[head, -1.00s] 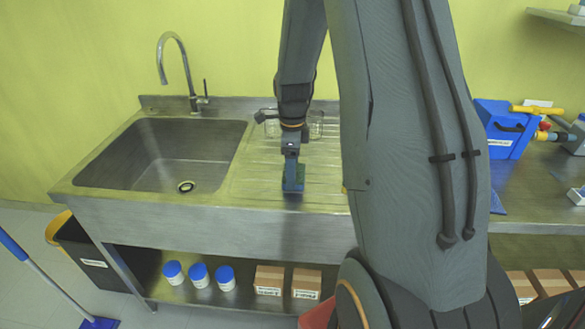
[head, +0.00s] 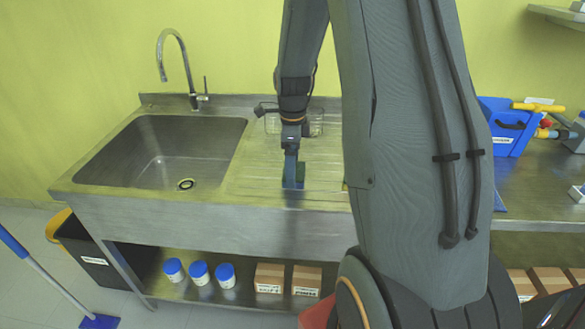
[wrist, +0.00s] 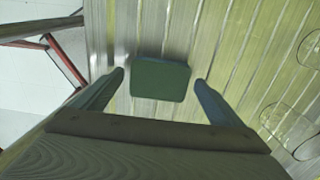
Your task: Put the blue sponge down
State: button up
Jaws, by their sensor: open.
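In the wrist view the sponge (wrist: 160,80) shows a dark green face with a thin bluish edge. It lies on the ribbed metal drainboard (wrist: 230,50), near the board's front edge. My gripper (wrist: 160,80) is open, with one finger on each side of the sponge and a visible gap to both. In the head view my gripper (head: 292,182) is low over the drainboard, right of the sink. A little of the sponge (head: 300,172) shows beside the fingers; the rest is hidden.
The sink basin (head: 165,150) with its faucet (head: 180,65) is to the left. A blue box (head: 505,125) is on the right counter. Bare drainboard surrounds the sponge.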

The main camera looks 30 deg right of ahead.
notch_tip(320, 180, up, 11)
jog(key=b, duration=0.3)
jog(key=s+a+f+n, duration=0.3)
jog(key=s+a+n, duration=0.4)
jog(key=n, duration=0.5)
jog(key=s+a+f+n+t, duration=0.1)
jog(key=s+a+f+n, duration=0.3)
jog(key=s+a+n, duration=0.3)
jog(key=s+n, duration=0.1)
jog(key=n, duration=0.4)
jog(key=shift+s+a+f+n, duration=0.25)
jog(key=shift+a+f+n, duration=0.05)
jog(key=shift+a+n, duration=0.1)
